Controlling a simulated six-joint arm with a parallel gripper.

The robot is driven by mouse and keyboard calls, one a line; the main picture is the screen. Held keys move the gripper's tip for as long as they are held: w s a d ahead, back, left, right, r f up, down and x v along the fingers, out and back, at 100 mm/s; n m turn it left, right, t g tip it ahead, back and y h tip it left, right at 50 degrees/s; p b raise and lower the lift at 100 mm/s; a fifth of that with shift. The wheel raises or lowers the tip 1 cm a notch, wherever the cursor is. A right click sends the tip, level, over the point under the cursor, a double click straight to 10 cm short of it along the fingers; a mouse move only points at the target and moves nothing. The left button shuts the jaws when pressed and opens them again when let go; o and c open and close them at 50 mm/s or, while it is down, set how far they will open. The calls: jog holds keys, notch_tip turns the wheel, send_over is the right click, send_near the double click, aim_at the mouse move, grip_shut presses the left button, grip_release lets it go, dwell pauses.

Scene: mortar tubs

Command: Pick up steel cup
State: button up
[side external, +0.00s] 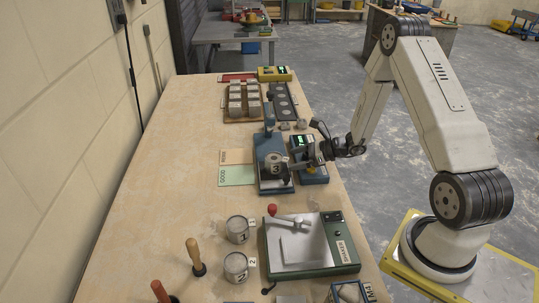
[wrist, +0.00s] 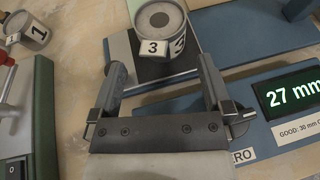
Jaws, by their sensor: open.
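A steel cup labelled 3 (side external: 274,170) stands upright on the plate of a blue measuring device (side external: 268,150). In the wrist view the same cup (wrist: 160,28) is at the top centre, filled with grey material. My gripper (side external: 318,157) is open and empty, to the right of the cup in the side view. In the wrist view its two fingers (wrist: 160,75) are spread apart, with the cup beyond their tips and no visible contact. Two more steel cups, labelled 1 (side external: 237,230) and 2 (side external: 236,267), stand nearer the side camera.
The blue display box (wrist: 290,92) reads 27 mm, beside my gripper. A green-based device (side external: 310,258) with a red-knobbed lever stands in front. Green GOOD (side external: 236,176) and orange cards lie left of the device. A tray of grey cubes (side external: 243,120) stands behind. The left tabletop is clear.

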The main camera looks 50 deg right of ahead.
aim_at(278, 162)
jog(key=shift+w+a+f, duration=0.2)
jog(key=shift+w+a, duration=0.05)
jog(key=shift+w, duration=0.1)
jog(key=shift+x, duration=2.6)
jog(key=shift+w+r, duration=0.1)
jog(key=shift+r, duration=0.05)
grip_shut()
